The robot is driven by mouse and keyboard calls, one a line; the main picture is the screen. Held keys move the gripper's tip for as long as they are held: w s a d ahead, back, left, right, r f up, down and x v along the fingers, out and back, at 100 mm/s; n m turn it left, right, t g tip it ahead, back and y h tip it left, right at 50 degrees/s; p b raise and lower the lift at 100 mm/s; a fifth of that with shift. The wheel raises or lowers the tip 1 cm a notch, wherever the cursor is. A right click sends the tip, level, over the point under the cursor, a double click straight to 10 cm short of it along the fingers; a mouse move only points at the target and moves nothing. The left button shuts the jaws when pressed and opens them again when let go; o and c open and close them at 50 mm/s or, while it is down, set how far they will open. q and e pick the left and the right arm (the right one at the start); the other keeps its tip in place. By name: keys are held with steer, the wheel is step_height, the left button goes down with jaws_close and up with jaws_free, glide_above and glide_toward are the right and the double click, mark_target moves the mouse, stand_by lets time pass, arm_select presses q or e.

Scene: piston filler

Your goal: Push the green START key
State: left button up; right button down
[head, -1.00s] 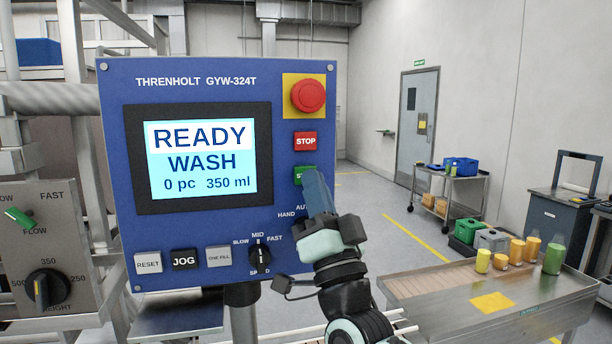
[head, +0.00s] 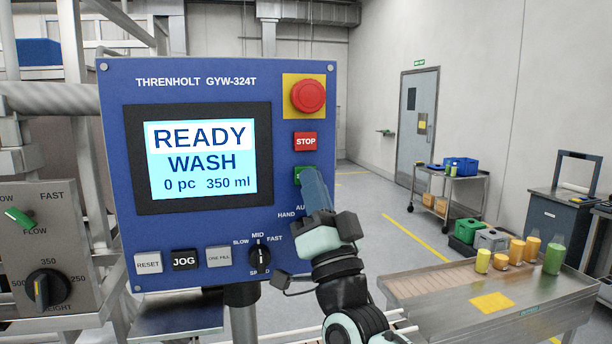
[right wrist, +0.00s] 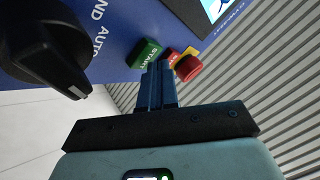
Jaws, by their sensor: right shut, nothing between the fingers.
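The green START key (head: 298,175) is on the right side of the blue control panel, below the red STOP key (head: 305,141). My right gripper (head: 312,177) is shut and empty, and its fingertips cover most of the START key in the head view. In the right wrist view the START key (right wrist: 144,53) shows just beyond the closed fingertips (right wrist: 158,66). The tips look very close to the key; I cannot tell whether they touch it. The screen (head: 202,160) reads READY, WASH, 0 pc, 350 ml. My left gripper is not in view.
A red mushroom button (head: 308,95) on a yellow plate is above STOP. The black selector knob (right wrist: 45,50) is beside the gripper in the wrist view. RESET, JOG and another grey key line the panel's bottom. A steel table (head: 490,300) with several jars stands at the right.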

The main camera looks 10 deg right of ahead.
steer(key=shift+w, duration=0.35)
steer(key=shift+s, duration=0.1)
stand_by(0.5)
steer(key=shift+s+b, duration=0.7)
steer(key=shift+s, duration=0.05)
steer(key=s+b, duration=0.3)
steer(key=s, duration=0.2)
steer(key=shift+d, duration=0.1)
